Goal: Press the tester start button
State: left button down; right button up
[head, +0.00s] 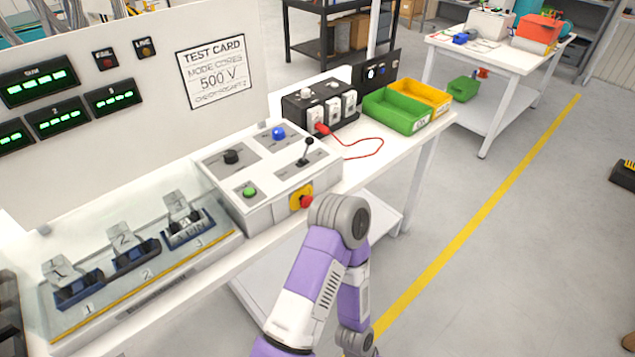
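The tester's white control box (228,192) stands on the bench in the middle of the head view. Its sloped top carries a green button (249,191), a blue button (278,133), a black knob (231,157) and a black lever (307,150). A red mushroom button (306,202) on a yellow plate is on its front. The labels beside the controls are too small to read. A purple and white arm of mine rises from the bottom, its grey joint just in front of the red button. Neither gripper shows.
Left of the box, clear panels cover numbered fixtures (133,254). A panel with green displays (38,86) and a test card (217,73) stands behind. A black unit (297,108) with a red lead, a green bin (397,112) and a yellow bin (428,95) sit right.

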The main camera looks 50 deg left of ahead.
aim_at(249, 192)
jog(key=z, duration=0.15)
jog(key=i, duration=1.4)
jog(key=u, duration=2.9)
